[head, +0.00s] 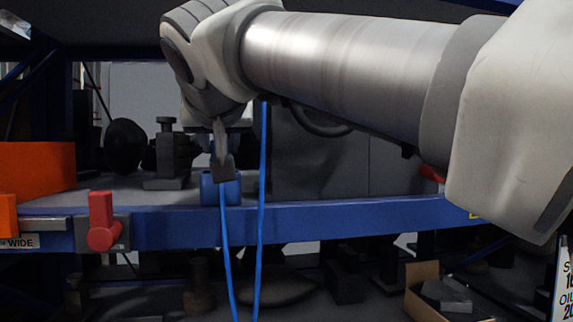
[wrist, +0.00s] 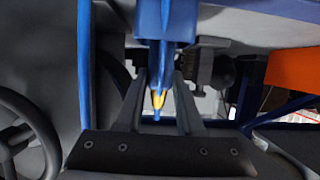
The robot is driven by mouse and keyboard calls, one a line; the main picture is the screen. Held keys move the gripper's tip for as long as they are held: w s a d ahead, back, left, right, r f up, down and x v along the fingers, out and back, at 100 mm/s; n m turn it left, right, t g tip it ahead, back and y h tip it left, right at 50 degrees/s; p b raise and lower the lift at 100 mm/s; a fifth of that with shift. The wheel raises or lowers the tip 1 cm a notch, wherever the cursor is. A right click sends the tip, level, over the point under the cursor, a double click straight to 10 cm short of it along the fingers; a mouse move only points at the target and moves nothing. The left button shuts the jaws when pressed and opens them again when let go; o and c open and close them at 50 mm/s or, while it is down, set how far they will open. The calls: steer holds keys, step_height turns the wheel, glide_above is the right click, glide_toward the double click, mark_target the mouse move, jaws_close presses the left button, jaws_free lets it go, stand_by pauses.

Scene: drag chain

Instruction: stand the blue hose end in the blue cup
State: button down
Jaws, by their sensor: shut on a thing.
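My gripper (head: 222,168) is shut on the blue hose (head: 226,250) at its end, in front of the shelf edge in the head view. In the wrist view the hose end (wrist: 158,99) shows a yellow-orange part between the fingers. The hose hangs down from the fingers, and a second strand (head: 261,200) rises behind my arm. The blue cup (head: 207,190) stands on the shelf, partly hidden by the fingers. I cannot tell how far behind them it is.
A blue shelf beam (head: 340,214) crosses the view. A red-handled part (head: 102,222) sits on it at left, with orange boxes (head: 37,166) beyond. Dark fittings (head: 170,155) stand left of the cup. An open carton (head: 425,295) lies below at right.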

steer(key=shift+f, duration=1.3)
